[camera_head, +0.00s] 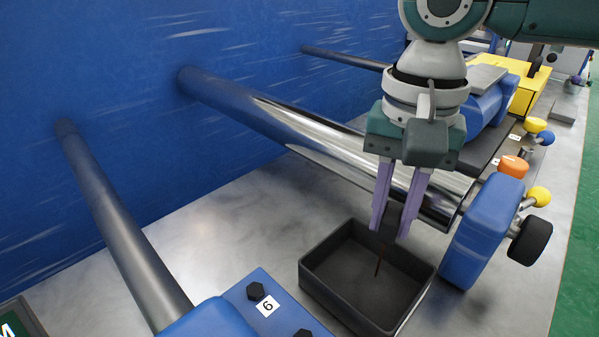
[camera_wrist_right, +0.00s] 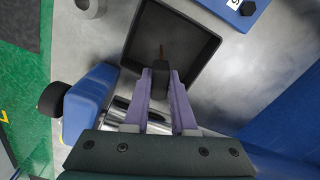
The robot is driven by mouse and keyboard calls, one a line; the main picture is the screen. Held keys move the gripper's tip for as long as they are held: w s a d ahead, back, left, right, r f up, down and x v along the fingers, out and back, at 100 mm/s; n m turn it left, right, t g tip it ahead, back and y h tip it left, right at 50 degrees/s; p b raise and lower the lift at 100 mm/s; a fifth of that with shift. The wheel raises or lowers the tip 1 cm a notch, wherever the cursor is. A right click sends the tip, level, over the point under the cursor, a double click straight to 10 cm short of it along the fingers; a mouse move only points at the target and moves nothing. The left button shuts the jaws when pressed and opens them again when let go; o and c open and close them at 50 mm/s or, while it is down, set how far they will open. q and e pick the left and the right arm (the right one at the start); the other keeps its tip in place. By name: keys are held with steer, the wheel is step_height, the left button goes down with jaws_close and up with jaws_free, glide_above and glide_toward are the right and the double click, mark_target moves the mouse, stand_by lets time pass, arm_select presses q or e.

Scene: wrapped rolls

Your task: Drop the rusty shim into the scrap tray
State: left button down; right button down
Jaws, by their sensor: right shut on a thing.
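The rusty shim (camera_head: 378,264) is a thin brown strip hanging down from a dark block between my right gripper's fingers. My right gripper (camera_head: 390,233) points down with its purple fingers shut on the shim's dark upper part. The scrap tray (camera_head: 331,293) is a dark, open, rectangular box, and the shim shows over its inside. In the right wrist view the shim (camera_wrist_right: 161,52) also lies within the outline of the tray (camera_wrist_right: 207,40). Whether its tip touches the tray floor is hard to tell. My left gripper is not in view.
A shiny metal roller (camera_head: 305,128) runs behind my gripper to a blue block (camera_head: 480,232) with knobs, right of the tray. Bare grey bench (camera_head: 228,222) lies between the rollers.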

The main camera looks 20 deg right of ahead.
steer(key=c, duration=0.7)
jaws_free()
steer(key=shift+o, duration=0.2)
step_height(320, 180, up, 10)
steer(key=shift+r+p, duration=0.1)
steer(key=shift+p, duration=0.55)
steer(key=s+a+f+n+t+y+p, duration=0.1)
steer(key=s+a+f+n+y+p, duration=0.1)
steer(key=s+a+f+n, duration=0.25)
steer(key=s+a+f+n+t+y+p, duration=0.1)
steer(key=s+a+n+p, duration=0.15)
steer(key=a+n, duration=0.4)
steer(key=s+d+t+h+p, duration=0.2)
steer(key=s+d+h, duration=0.1)
steer(key=s+d, duration=0.5)
step_height(320, 180, up, 38)
steer(key=s+p, duration=0.1)
steer(key=p, duration=3.7)
